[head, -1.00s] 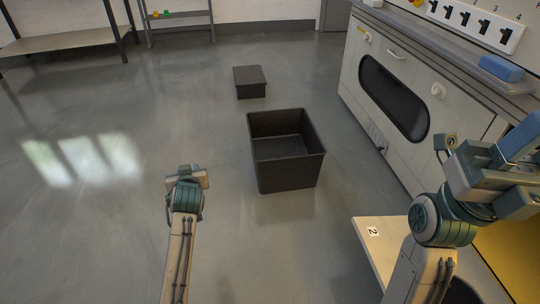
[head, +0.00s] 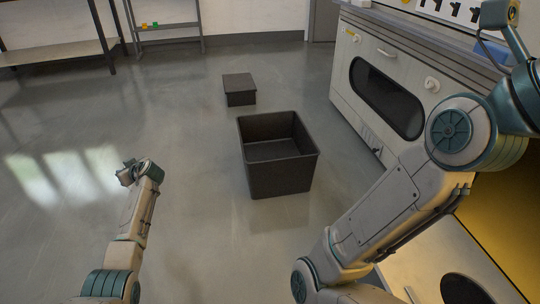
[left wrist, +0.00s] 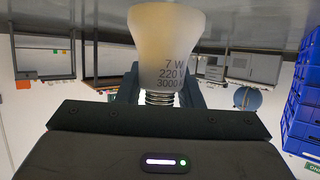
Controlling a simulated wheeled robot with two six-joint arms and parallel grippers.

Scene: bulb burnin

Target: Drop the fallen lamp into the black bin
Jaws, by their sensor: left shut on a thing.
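The lamp (left wrist: 165,48) is a frosted white bulb marked 7 W, 220 V, 3000 K, with a metal screw base. In the left wrist view its base sits between the fingers of my left gripper, which is shut on it. In the head view my left gripper (head: 128,173) is above the floor at the left, apart from the bin; the lamp cannot be made out there. The black bin (head: 282,180) stands open on the floor near the middle, and the part of its inside that shows is empty. My right arm reaches out at the upper right; its gripper is out of view.
A low dark box (head: 240,98) sits on the floor behind the bin. A workbench with a dark oval window (head: 385,98) stands at the right. A shelf (head: 165,24) stands at the back. The floor between my left gripper and the bin is clear.

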